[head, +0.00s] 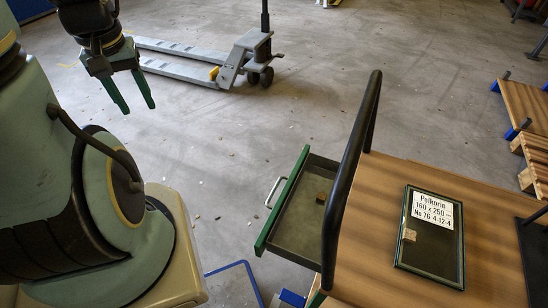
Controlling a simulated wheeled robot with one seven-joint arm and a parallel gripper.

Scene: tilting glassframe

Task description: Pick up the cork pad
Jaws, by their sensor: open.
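A small tan block that looks like a cork pad (409,235) lies on the left part of the dark glass frame (449,265), below its white label.
The frame lies on a wooden-topped cart (385,180) with a thick black handle (350,170) rising between drawer and top. The drawer juts out left. A grey pallet jack (215,65) stands behind. Wooden pallets (525,105) are at the right. Floor between gripper and drawer is mostly clear.

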